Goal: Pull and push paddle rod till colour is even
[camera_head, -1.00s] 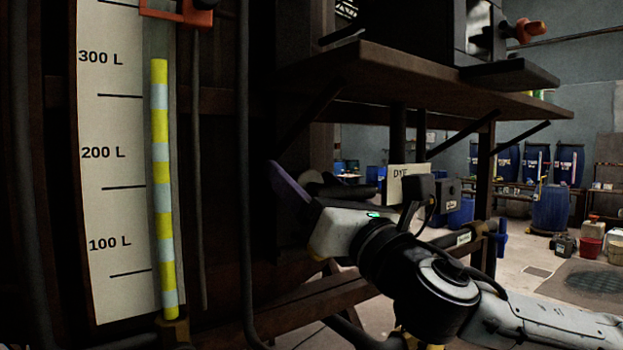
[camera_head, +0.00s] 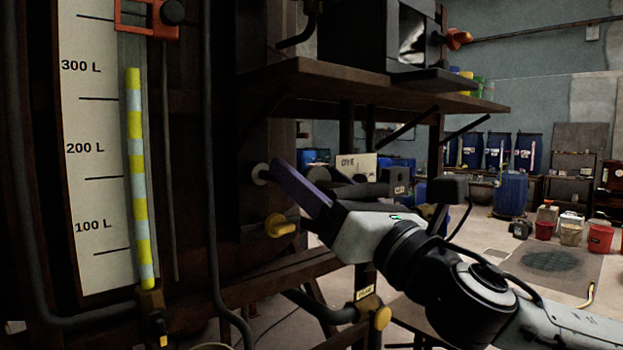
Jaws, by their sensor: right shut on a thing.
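My right gripper (camera_head: 284,178) reaches in from the lower right to the side of the dark vat (camera_head: 232,150). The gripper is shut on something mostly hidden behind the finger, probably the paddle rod. Dark bar-like parts (camera_head: 362,189) show just behind the gripper; I cannot tell whether they belong to the rod. The vat's contents and their colour are hidden. My left gripper is not in view.
A level gauge (camera_head: 88,190) with a yellow-and-pale striped tube stands at the left. A yellow knob (camera_head: 281,225) sits below the collar. A brown shelf (camera_head: 330,84) overhangs the gripper. A labelled pipe (camera_head: 340,312) runs below. Blue drums and buckets (camera_head: 600,237) stand far right.

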